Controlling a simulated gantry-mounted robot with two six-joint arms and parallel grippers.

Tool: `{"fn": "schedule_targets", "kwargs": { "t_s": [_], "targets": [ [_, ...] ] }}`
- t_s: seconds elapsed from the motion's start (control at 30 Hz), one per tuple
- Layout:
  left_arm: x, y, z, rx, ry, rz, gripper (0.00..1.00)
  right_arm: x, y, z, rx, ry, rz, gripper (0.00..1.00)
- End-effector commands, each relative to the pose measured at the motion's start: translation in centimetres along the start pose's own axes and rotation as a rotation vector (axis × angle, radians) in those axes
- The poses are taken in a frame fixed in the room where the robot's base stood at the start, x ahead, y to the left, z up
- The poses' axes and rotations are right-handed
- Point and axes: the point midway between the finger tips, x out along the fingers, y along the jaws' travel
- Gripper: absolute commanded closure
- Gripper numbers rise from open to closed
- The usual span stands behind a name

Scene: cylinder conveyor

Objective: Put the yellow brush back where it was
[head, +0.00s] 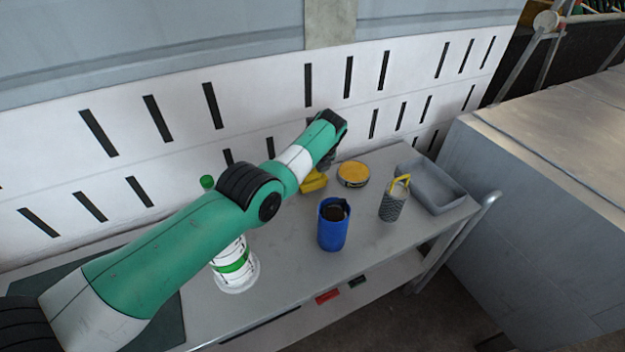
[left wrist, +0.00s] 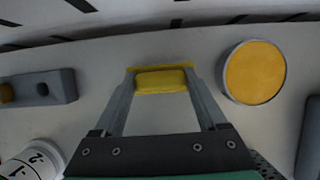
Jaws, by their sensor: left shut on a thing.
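The yellow brush (left wrist: 162,82) is between the fingertips of my left gripper (left wrist: 161,73), which is shut on it. In the head view the yellow brush (head: 313,182) shows partly below the end of my left arm, at the back of the table near the wall. My left gripper (head: 326,162) is mostly hidden there behind my own arm. I cannot tell whether the brush touches the table top. My right gripper is not in view.
Right of the brush lies a round tin with a yellow top (head: 353,173). A blue cup (head: 333,228), a grey textured holder with a yellow handle (head: 393,203) and a grey tray (head: 432,188) stand nearby. A white-green bottle (head: 232,262) and a grey block (left wrist: 40,88) are to the left.

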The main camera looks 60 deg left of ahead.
Motion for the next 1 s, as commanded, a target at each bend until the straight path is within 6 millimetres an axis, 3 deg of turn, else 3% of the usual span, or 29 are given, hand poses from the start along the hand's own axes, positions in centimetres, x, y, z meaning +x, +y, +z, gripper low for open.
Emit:
{"fn": "schedule_targets", "kwargs": {
  "t_s": [0.03, 0.4, 0.43, 0.57, 0.83, 1.0],
  "targets": [
    [1.4, 0.0, -0.6, 0.0, 0.0, 0.0, 0.77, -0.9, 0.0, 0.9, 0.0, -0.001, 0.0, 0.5],
    [1.6, 0.0, -0.7, 0.0, -0.001, 0.0, 0.77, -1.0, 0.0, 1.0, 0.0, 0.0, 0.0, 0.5],
    [1.6, 0.0, -0.7, 0.0, 0.0, 0.0, 0.24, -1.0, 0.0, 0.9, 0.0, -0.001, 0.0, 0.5],
    [1.5, 0.0, -0.6, 0.0, 0.0, 0.0, 0.0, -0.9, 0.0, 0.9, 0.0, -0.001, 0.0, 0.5],
    [1.2, 0.0, -0.5, 0.0, 0.0, 0.0, 0.0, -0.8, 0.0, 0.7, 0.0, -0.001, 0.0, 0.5],
    [-0.5, 0.0, -0.2, 0.001, 0.0, 0.0, 0.0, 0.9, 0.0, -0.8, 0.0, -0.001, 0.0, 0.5]
  ]
}}
